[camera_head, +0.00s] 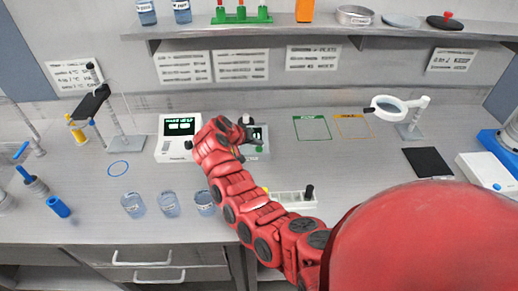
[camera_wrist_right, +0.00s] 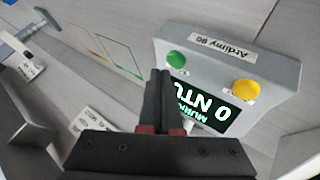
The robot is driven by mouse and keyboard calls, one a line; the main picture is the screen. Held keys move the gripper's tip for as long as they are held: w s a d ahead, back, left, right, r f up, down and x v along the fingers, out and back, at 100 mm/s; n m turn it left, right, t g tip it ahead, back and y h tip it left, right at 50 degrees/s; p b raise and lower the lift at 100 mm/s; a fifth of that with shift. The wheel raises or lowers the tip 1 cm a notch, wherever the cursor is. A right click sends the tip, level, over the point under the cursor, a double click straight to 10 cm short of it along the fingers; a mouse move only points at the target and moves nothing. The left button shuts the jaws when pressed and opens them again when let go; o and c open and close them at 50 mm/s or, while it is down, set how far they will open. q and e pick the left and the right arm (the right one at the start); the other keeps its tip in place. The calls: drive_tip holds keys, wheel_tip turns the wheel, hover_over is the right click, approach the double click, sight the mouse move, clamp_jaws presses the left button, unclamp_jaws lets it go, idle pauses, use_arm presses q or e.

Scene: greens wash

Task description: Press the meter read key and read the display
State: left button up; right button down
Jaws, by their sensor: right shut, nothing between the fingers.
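The meter is a grey box (camera_wrist_right: 270,65) with a green key (camera_wrist_right: 174,60), a yellow key (camera_wrist_right: 245,90) and a dark lit display (camera_wrist_right: 212,108). In the right wrist view it appears upside down. The display shows "0 NTU" and a smaller word that looks like "MURKY", partly hidden by my fingers. In the head view the meter (camera_head: 262,133) stands on the bench, partly hidden behind my right gripper (camera_head: 246,130). The right gripper (camera_wrist_right: 160,72) is shut and empty, its fingertips close to the green key. I cannot tell whether they touch. My left gripper is not in view.
A white instrument (camera_head: 165,150) with a lit display stands left of the meter. Several beakers (camera_head: 169,204) stand near the front edge. A white rack (camera_head: 290,198) lies beside my right arm. A magnifier (camera_head: 388,104) stands at the right. Bench around the green outline (camera_head: 312,138) is clear.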

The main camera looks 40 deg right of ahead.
sight(258, 151)
idle(0.4)
drive_tip(key=shift+f+b, duration=0.4)
drive_tip(key=shift+b, duration=0.1)
drive_tip(key=shift+f+b, duration=0.45)
drive_tip(key=shift+f, duration=0.1)
idle(0.5)
drive_tip(key=shift+r, duration=0.1)
drive_tip(key=shift+r+p, duration=0.35)
drive_tip(key=shift+r, duration=0.5)
drive_tip(key=shift+r+p, duration=1.05)
drive_tip(key=shift+r, duration=1.45)
drive_tip(key=shift+s, duration=0.1)
idle(0.4)
